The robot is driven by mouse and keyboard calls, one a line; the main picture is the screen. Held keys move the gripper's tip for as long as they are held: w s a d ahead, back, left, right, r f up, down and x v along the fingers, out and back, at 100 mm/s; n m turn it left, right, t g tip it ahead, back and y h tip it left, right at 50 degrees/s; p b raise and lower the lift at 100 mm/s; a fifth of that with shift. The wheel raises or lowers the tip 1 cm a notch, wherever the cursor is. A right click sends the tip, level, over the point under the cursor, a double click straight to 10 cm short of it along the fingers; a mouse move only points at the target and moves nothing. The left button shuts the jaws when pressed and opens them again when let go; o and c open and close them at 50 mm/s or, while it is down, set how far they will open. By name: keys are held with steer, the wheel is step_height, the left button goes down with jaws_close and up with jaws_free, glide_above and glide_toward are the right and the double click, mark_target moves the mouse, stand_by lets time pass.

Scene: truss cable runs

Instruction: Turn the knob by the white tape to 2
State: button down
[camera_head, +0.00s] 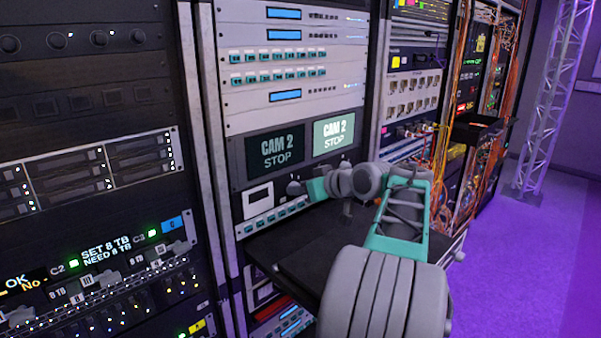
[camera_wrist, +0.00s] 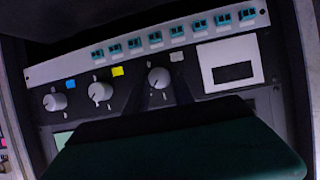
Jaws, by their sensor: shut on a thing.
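The knob by the white tape (camera_wrist: 159,77) is a light grey round knob on the dark panel in the wrist view. The white tape (camera_wrist: 177,57) is a small pale patch above and to the right of it. My gripper (camera_wrist: 160,84) has its two dark fingers at either side of this knob and is shut on it. The marks around the knob are too small to read, so its setting cannot be told. In the head view my gripper (camera_head: 297,187) is at the rack panel, and my arm hides most of the knobs.
Two more knobs stand to the left in the wrist view, one by blue tape (camera_wrist: 101,85), one by yellow tape (camera_wrist: 118,71). A white plate (camera_wrist: 230,66) and a row of teal switches (camera_wrist: 155,40) are close. Two screens (camera_head: 276,150) read CAM 2 STOP. A dark shelf (camera_head: 290,262) juts out below.

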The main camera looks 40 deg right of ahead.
steer(key=m+p, duration=0.1)
steer(key=p, duration=0.1)
steer(key=shift+d+y+p, duration=0.1)
steer(key=shift+y+p, duration=0.3)
steer(key=c, duration=1.1)
jaws_free()
steer(key=v, duration=0.7)
steer(key=shift+s+r+b, duration=0.15)
steer(key=shift+s+b, duration=0.2)
steer(key=shift+s, duration=0.05)
